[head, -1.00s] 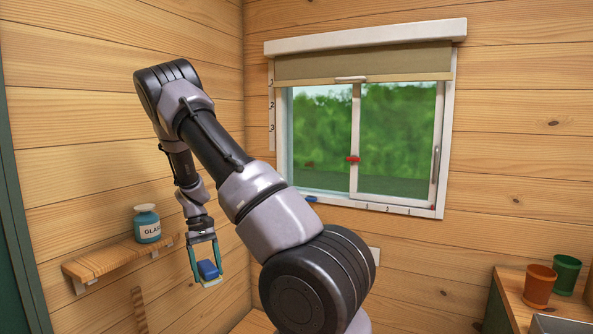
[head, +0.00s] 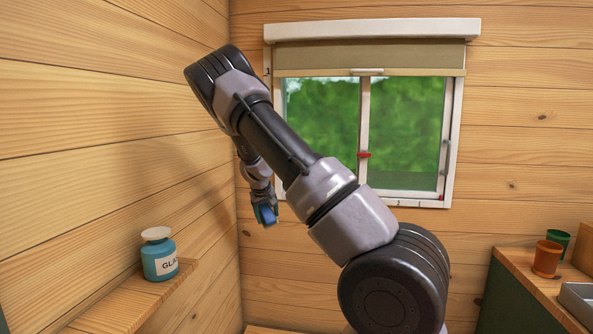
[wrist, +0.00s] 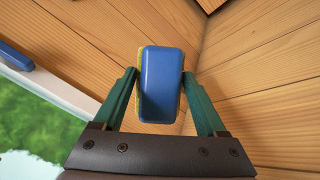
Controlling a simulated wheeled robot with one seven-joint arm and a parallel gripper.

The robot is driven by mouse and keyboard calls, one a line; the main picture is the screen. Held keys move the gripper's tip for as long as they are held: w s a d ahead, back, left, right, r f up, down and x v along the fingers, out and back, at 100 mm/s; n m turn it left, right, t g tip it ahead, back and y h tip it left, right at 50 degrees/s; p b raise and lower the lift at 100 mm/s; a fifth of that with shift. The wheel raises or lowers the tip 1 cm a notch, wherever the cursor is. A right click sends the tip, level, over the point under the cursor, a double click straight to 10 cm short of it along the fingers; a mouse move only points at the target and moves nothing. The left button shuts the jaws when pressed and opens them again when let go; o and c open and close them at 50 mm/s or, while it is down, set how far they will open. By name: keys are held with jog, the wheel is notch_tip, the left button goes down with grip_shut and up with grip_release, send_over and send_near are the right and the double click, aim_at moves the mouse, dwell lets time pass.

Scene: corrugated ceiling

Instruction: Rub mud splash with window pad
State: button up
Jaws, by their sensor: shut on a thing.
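My gripper (head: 266,214) is shut on the blue window pad (head: 268,215). It hangs left of and just below the window's lower left corner. In the wrist view the pad (wrist: 161,85) sits between the two green fingers, with a yellowish layer along its edges. The window (head: 405,130) has a white frame and two panes, and green foliage shows through. My arm covers part of the left pane's lower area. I cannot make out a mud splash on the visible glass now. In the wrist view the window glass (wrist: 35,120) shows at lower left, apart from the pad.
A teal jar labelled "GLA..." (head: 158,258) stands on a wooden shelf (head: 125,300) at left. A blind (head: 367,60) covers the window's top. An orange cup (head: 547,259) and a green cup (head: 559,238) stand on the right counter. A blue piece (wrist: 15,57) lies along the window frame.

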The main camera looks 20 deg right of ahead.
jog(key=w+d+r+m+t+h, duration=0.2)
jog(key=d+r+m+t+h, duration=0.3)
jog(key=d+r, duration=0.9)
jog(key=shift+n+h, duration=0.3)
jog(key=shift+h, duration=0.3)
jog(key=shift+w+d+r, duration=0.15)
jog(key=shift+w+r, duration=0.1)
jog(key=shift+w, duration=0.55)
jog(key=shift+w+d+r, duration=0.2)
jog(key=shift+w+r, duration=0.1)
jog(key=shift+w, duration=0.55)
jog(key=shift+w+d+r, duration=0.15)
jog(key=shift+w+r, duration=0.1)
jog(key=shift+w, duration=0.55)
jog(key=shift+w+d, duration=0.55)
jog(key=shift+w, duration=0.25)
jog(key=shift+s+d, duration=2.05)
jog(key=shift+d, duration=0.95)
jog(key=w+a, duration=0.4)
jog(key=a, duration=0.2)
